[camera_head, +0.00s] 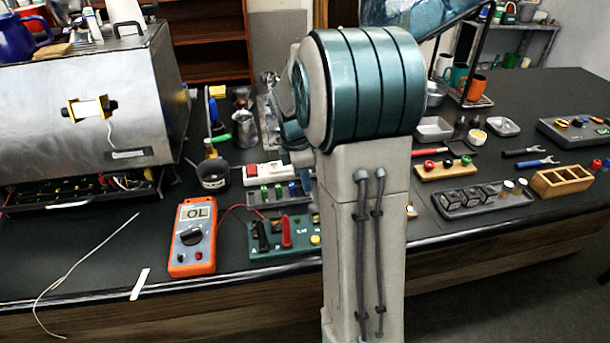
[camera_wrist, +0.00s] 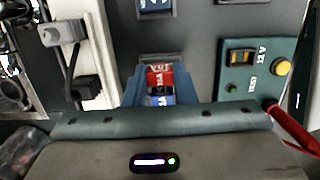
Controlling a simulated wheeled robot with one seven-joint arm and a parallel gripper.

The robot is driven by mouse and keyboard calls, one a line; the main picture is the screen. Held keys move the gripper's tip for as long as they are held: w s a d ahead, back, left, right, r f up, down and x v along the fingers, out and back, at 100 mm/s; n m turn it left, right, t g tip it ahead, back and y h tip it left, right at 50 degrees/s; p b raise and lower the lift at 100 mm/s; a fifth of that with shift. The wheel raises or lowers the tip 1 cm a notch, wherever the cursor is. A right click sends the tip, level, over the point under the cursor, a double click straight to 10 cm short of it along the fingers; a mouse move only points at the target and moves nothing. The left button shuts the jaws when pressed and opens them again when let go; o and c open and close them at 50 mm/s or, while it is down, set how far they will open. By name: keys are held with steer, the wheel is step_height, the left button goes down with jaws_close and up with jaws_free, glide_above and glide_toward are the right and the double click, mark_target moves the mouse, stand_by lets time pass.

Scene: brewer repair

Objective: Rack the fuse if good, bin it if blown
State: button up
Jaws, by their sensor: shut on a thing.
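In the wrist view my gripper (camera_wrist: 157,92) is shut on a small red and blue piece (camera_wrist: 160,77) with white lettering, which looks like the fuse. Its lower part is hidden by my gripper body. In the head view my arm hides the gripper and the piece. The orange multimeter (camera_head: 192,237) reads OL. The green test board (camera_head: 268,238) has a black and a red clip; its yellow button (camera_wrist: 282,68) shows in the wrist view. A grey rack (camera_head: 262,206) holds green and blue pieces. A dark labelled cup (camera_head: 212,174) stands behind the multimeter.
The metal brewer (camera_head: 80,95) stands open-bottomed at the left. A loose wire (camera_head: 75,268) and white strip (camera_head: 140,284) lie at the front left.

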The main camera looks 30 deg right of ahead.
steer(key=shift+f, duration=0.65)
stand_by(1.5)
steer(key=o, duration=1)
steer(key=shift+o, duration=0.2)
steer(key=shift+r, duration=0.15)
step_height(320, 180, up, 13)
steer(key=a, duration=0.2)
steer(key=shift+w+r, duration=0.2)
steer(key=shift+w, duration=0.1)
steer(key=s+a+f+m+t+y, duration=0.1)
steer(key=s+a+f+m, duration=0.2)
steer(key=s+a+m, duration=0.3)
steer(key=s+a+f+m+t, duration=0.2)
steer(key=s+a+m, duration=0.3)
steer(key=s, duration=0.8)
steer(key=f+m, duration=0.1)
steer(key=m, duration=0.2)
steer(key=shift+s+a+f+m+y, duration=0.25)
steer(key=shift+s+a+m+y, duration=0.05)
steer(key=shift+a+m+y, duration=0.1)
